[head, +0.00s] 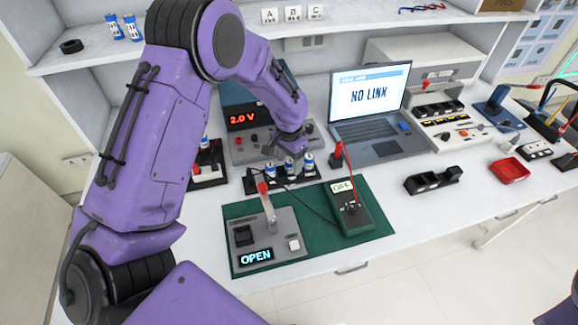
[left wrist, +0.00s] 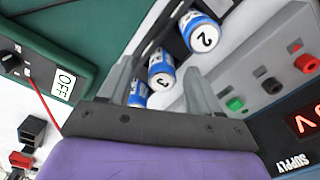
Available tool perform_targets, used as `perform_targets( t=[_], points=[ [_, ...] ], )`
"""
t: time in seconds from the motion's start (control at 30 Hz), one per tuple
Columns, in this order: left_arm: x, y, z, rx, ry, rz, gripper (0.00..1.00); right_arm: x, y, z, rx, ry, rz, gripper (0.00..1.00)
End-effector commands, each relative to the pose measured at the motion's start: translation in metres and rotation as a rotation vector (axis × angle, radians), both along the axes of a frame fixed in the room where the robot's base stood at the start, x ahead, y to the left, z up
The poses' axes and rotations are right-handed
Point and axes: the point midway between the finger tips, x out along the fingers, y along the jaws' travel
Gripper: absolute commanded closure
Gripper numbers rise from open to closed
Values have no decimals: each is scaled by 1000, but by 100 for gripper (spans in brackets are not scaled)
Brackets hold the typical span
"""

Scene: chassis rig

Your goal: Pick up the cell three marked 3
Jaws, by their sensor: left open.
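Cell three, a blue-and-white cylinder with a 3 on its top (left wrist: 162,72), stands between the spread fingers of my left gripper in the left wrist view. In the head view it appears as the middle cell (head: 290,167) of a row in a dark rack (head: 262,183). The cell marked 2 (left wrist: 201,36) stands beside it; another cell (left wrist: 139,93) is on its other side, its mark hidden. My left gripper (head: 290,152) is open just above the row, largely hidden by its own wrist in the head view. My right gripper is not in view.
A power supply (head: 243,118) reading 2.0 V stands close behind the rack. In front, a green mat (head: 318,246) holds a grey fixture (head: 270,236) showing OPEN and a green meter marked OFF (head: 352,208). A laptop (head: 368,100) is to the right. A cable crosses near the rack.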

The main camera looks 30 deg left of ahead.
Motion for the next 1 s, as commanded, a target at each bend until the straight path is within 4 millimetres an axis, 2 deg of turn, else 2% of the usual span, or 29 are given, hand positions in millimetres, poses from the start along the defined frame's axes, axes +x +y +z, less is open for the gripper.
perform_targets(
  t=[0.1,0.27,0.47,0.87,1.0],
  points=[
    [1,1,-9,0,3,2,37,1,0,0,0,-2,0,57],
    [2,1,-10,0,3,2,37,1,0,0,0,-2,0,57],
    [3,0,-10,0,4,-1,98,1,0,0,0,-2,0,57],
    [2,0,-10,-1,4,1,100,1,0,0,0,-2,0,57],
    [3,0,6,-1,0,1,100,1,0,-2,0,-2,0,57]
  ],
)
